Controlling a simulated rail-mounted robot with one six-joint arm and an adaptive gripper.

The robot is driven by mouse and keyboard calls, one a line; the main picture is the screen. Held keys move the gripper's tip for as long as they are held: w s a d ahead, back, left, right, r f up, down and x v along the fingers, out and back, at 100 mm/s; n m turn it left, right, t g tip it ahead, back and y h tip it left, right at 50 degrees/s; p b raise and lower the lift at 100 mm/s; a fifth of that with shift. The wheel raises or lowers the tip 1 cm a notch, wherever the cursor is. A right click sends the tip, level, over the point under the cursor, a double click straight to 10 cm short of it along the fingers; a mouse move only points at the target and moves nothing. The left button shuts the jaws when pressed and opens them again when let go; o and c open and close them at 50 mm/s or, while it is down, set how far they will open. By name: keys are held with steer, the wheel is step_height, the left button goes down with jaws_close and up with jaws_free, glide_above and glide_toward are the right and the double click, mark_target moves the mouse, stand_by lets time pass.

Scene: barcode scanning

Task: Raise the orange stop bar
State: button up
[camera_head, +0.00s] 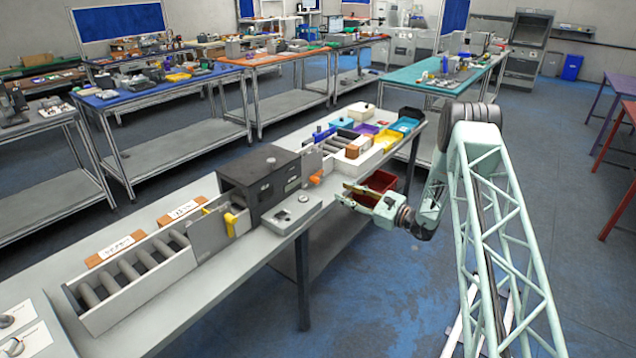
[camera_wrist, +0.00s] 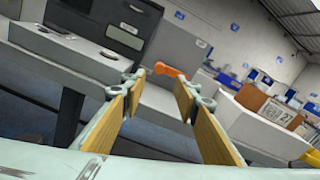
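The orange stop bar handle (camera_head: 316,178) sits on a grey plate at the right end of the dark box on the conveyor line. It also shows in the wrist view (camera_wrist: 170,71), beyond and between my fingertips, with its right part close to the right finger in the picture. My gripper (camera_head: 346,194) is to the right of the handle in the head view, beside the bench edge. In the wrist view my gripper (camera_wrist: 170,90) has its tan finger pads wide apart with nothing between them. The handle appears apart from the fingers, though the exact gap is hard to tell.
The dark scanner box (camera_head: 262,182) and a grey panel (camera_head: 292,214) with round parts stand left of the handle. A yellow handle (camera_head: 232,222) is on the box's other side. A red bin (camera_head: 381,181) is behind my gripper. A cardboard box (camera_wrist: 250,98) stands at right in the wrist view.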

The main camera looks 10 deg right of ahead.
mark_target(318, 181)
steer(key=shift+w, duration=0.1)
steer(key=shift+b+x, duration=0.75)
steer(key=shift+x, duration=6.05)
steer(key=shift+a, duration=0.1)
steer(key=shift+c, duration=0.7)
jaws_close()
